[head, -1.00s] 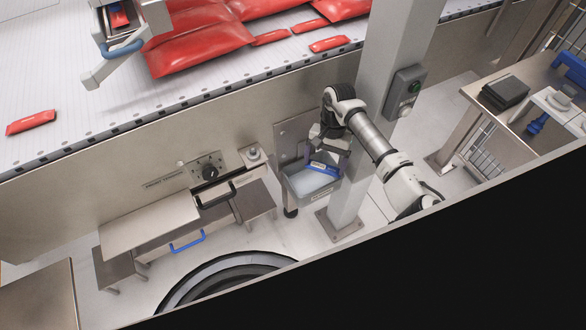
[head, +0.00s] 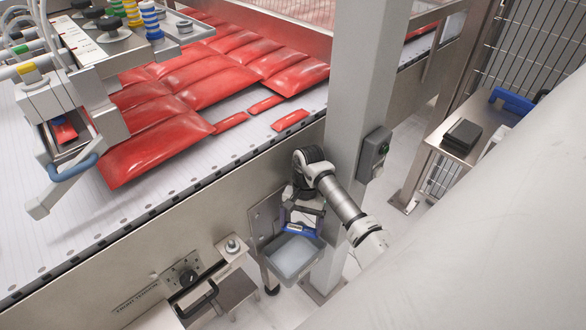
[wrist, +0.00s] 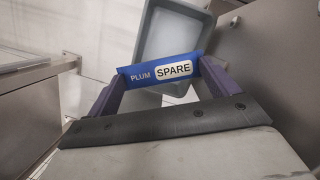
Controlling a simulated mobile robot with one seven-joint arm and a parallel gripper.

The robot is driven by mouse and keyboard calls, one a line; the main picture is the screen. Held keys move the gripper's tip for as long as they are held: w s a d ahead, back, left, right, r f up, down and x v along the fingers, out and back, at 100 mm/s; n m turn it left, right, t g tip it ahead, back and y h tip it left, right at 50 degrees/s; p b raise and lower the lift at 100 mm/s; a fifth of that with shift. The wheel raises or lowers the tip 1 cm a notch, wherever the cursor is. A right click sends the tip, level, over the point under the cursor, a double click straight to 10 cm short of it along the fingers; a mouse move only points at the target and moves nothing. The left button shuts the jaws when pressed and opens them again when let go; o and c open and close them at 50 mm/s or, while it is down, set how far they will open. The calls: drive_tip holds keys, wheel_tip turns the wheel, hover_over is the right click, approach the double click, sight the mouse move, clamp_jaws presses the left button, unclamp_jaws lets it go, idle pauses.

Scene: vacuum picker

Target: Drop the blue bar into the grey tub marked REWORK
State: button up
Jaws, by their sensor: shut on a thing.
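The blue bar (head: 301,229) is clamped between the fingers of my gripper (head: 304,214). In the wrist view the bar (wrist: 140,75) lies across both purple fingertips (wrist: 163,74) and reads PLUM, with a white SPARE label. The grey tub (head: 292,260) is open-topped, beside the conveyor's side panel. In the head view the bar shows at the tub's back edge, above it. In the wrist view the tub (wrist: 175,35) appears beyond the bar, which hides part of it. I cannot read any marking on the tub in the current views.
A grey post (head: 350,110) with a control box (head: 373,152) stands close to my arm. The conveyor (head: 60,215) carries red packs behind. A panel with a black knob (head: 187,276) is left of the tub. A bench with a black box (head: 462,136) stands right.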

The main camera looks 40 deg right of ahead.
sight(301, 225)
drive_tip(key=shift+f+b, duration=0.45)
drive_tip(key=shift+f, duration=1.15)
drive_tip(key=o, duration=0.8)
drive_tip(key=shift+r, duration=0.1)
wheel_tip(301, 225, up, 20)
drive_tip(key=b, duration=0.2)
drive_tip(key=shift+b, duration=0.35)
drive_tip(key=shift+s, duration=0.1)
